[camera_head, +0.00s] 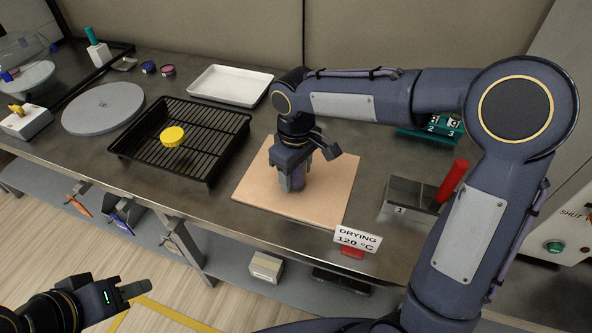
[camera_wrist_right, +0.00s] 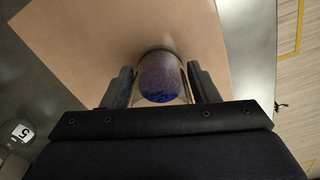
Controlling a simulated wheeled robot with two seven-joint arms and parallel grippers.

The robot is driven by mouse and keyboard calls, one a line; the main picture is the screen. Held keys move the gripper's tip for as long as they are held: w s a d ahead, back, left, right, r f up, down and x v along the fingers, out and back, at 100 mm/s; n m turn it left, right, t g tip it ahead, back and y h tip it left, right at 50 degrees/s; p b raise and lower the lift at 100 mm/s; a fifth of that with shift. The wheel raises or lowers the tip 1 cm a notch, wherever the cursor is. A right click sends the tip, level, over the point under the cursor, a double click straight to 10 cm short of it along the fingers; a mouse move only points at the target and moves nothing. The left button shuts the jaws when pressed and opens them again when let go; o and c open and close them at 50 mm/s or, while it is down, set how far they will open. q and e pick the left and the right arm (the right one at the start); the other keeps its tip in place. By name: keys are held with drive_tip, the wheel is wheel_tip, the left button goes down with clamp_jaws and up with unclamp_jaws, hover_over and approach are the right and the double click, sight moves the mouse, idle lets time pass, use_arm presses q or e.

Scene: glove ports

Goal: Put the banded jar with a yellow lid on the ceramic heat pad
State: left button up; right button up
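A tan square pad (camera_head: 335,190), which looks like the heat pad, lies flat on the bench and fills much of the right wrist view (camera_wrist_right: 90,30). My right gripper (camera_head: 291,185) points down over it. A clear jar with blue-purple contents (camera_wrist_right: 160,78) stands between its fingers, which appear to touch both sides. The jar seems to rest on the pad; its bands and any lid on it cannot be made out. A yellow lid-like disc (camera_head: 172,136) sits on the black wire rack; what is under it is unclear. My left gripper (camera_head: 135,289) is low at the front left, away from the bench.
The black rack (camera_head: 215,150) stands left of the pad. A white tray (camera_head: 232,87) and grey round disc (camera_head: 103,108) lie behind and left. A grey block with a red handle (camera_head: 410,195) stands right, near a DRYING 120 °C sign (camera_head: 357,239). Bare bench surrounds the pad.

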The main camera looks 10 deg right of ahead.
drive_tip(key=shift+o, duration=1.4)
wheel_tip(320, 180, up, 12)
drive_tip(key=p, duration=0.2)
drive_tip(key=shift+r, duration=0.2)
